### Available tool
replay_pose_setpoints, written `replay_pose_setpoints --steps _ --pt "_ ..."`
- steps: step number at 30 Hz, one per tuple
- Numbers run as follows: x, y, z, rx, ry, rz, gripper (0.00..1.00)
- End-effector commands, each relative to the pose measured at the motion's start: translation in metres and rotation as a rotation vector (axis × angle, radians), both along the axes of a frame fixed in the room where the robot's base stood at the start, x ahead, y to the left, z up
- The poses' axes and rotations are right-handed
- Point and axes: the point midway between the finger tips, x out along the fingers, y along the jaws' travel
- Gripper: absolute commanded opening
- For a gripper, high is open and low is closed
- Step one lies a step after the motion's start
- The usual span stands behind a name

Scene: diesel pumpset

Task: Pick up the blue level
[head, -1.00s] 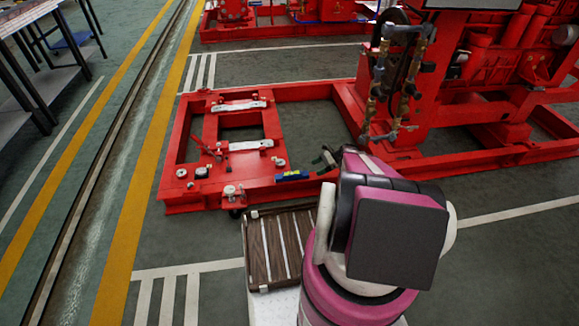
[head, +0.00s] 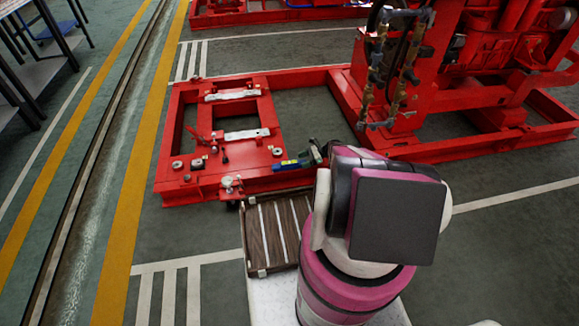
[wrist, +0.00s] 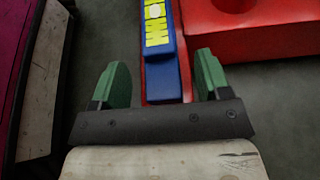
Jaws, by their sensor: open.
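The blue level (head: 290,164) lies on the front beam of the red base frame, near its right end. In the wrist view the level (wrist: 163,82) is blue with a yellow-green vial section and runs upward from between my fingers. My gripper (wrist: 161,80) is open, with one green fingertip on each side of the level's near end. Gaps show on both sides, and I cannot tell the height between fingers and level. In the head view my gripper (head: 314,151) is at the level's right end, partly hidden by my arm.
The red base frame (head: 182,130) carries pale metal plates (head: 247,135) and several small parts. A red engine pumpset (head: 480,90) stands at the right. A brown slatted tray (head: 270,232) sits in front of the frame. Green floor is open at the left.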

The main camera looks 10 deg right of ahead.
Motion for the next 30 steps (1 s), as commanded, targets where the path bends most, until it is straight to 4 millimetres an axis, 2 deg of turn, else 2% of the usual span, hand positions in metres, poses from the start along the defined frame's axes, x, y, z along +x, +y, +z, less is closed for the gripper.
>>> replay_pose_setpoints --steps 5,12,13,14,19,30 --pt "0.000 0.023 -0.010 0.001 0.001 0.001 0.70" --pt "0.000 0.025 -0.011 0.000 0.001 -0.001 0.70" --pt "0.000 0.025 -0.011 0.000 0.001 0.000 0.67" --pt "0.000 0.025 -0.011 0.000 0.000 0.000 0.57" --pt "0.000 0.025 -0.011 0.000 0.000 0.000 0.02" --pt "0.000 0.025 -0.003 0.002 0.000 0.000 0.00"
